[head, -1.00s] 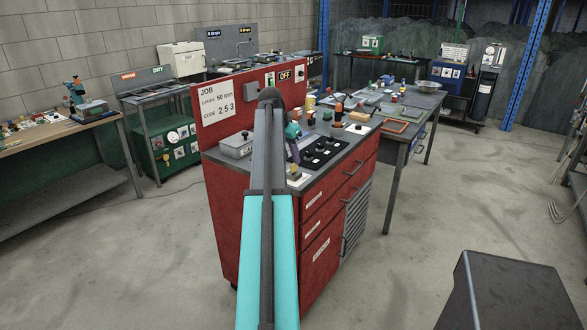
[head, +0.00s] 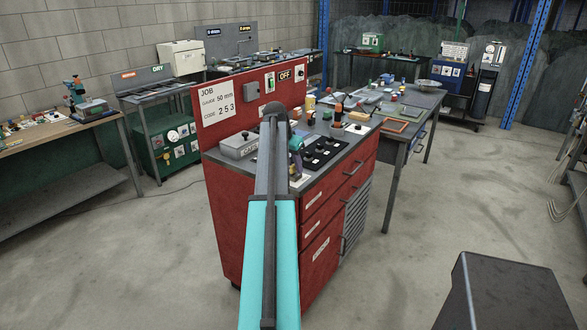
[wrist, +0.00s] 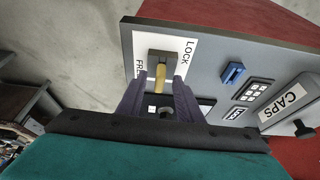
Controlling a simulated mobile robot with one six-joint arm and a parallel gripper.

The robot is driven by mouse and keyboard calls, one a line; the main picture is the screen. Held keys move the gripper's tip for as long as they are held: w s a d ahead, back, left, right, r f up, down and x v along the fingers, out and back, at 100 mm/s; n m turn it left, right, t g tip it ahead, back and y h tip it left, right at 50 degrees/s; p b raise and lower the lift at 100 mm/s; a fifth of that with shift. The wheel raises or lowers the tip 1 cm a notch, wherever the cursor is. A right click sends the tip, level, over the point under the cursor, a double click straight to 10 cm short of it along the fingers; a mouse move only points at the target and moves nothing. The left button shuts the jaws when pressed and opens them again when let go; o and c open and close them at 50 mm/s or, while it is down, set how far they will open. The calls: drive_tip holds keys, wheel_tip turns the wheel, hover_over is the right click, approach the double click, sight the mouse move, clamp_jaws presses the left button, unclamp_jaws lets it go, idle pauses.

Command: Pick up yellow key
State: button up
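In the wrist view, the yellow key (wrist: 160,73) stands at a grey lock block (wrist: 164,57) on a white plate marked LOCK, with a partly hidden word starting FR. My gripper (wrist: 160,88) is open, with its two dark fingers on either side of the key and gaps visible between. I cannot tell how deep the key sits between them. In the head view, my gripper (head: 295,160) is low over the front corner of the red cabinet's top, partly behind my arm. The key is hidden there.
On the red cabinet (head: 225,225), a blue part (wrist: 233,73), a keypad and a CAPS box (wrist: 290,100) with a dark knob lie to the right in the wrist view. A black panel (head: 322,152) with knobs is beside my gripper in the head view. A back board (head: 240,100) rises behind.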

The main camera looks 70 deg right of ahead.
drive_tip(key=shift+d+f, duration=0.1)
drive_tip(key=shift+f, duration=0.25)
idle(0.3)
clamp_jaws()
